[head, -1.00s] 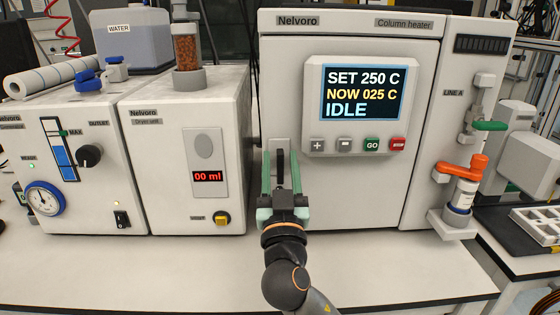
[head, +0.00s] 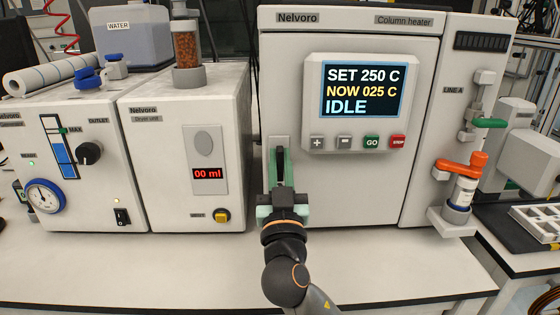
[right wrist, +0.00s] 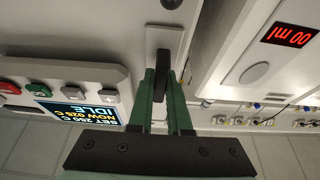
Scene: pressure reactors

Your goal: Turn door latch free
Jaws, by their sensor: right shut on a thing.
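The black door latch (right wrist: 162,62) is a dark upright bar at the lower left of the column heater door (head: 340,195). My right gripper (head: 278,158) is at the latch, with its green fingers shut on it. In the right wrist view the bar stands between the two fingers (right wrist: 162,85) and sticks out past their tips. The door looks closed. My left gripper is not in view.
The dryer unit (head: 180,130) stands close to the left of the gripper. The heater's screen panel (head: 363,100) with its buttons sits above right. A side column with an orange valve handle (head: 460,165) is at the right. The bench front (head: 150,270) is clear.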

